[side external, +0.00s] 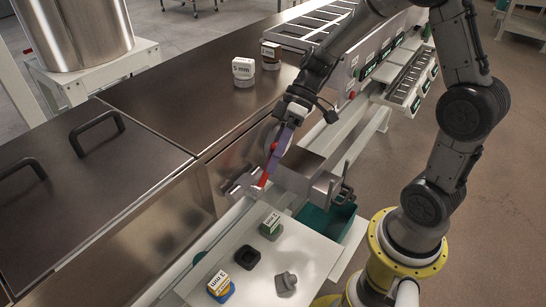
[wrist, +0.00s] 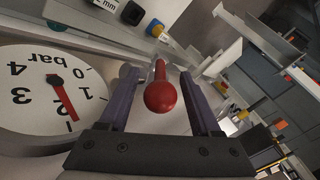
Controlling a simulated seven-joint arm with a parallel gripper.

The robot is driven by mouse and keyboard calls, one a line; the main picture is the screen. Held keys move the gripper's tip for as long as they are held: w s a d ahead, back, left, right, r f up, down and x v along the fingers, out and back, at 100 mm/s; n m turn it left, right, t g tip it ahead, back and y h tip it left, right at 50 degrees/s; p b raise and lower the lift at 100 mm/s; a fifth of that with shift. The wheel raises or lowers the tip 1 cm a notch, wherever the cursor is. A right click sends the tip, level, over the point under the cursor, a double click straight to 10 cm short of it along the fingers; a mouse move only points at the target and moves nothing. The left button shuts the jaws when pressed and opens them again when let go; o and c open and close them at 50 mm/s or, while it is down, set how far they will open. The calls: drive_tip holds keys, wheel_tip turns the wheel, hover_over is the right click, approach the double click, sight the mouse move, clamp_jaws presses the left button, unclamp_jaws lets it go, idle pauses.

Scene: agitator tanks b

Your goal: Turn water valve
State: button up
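The water valve's handle is a red lever with a rounded end (wrist: 160,97). In the wrist view it points towards the camera between my two purple fingers. In the side view its red part (side external: 264,179) shows just below the fingers, beside a metal pipe fitting. My gripper (wrist: 160,74) is open, with a finger on each side of the lever and a visible gap on both sides. It also shows in the side view (side external: 275,160), reaching down to the valve. A round white pressure gauge (wrist: 40,98), marked in bar, is left of the fingers, its red needle between 1 and 2.
A white shelf (side external: 305,250) below the valve carries labelled blocks (side external: 271,222), a black socket (side external: 247,259) and a grey piece (side external: 286,283). A teal bin (side external: 327,222) is to the right. Two more blocks (side external: 243,70) stand on the steel tank top (side external: 180,95).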

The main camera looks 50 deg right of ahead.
drive_tip(key=v, duration=1.4)
drive_tip(key=shift+f, duration=0.1)
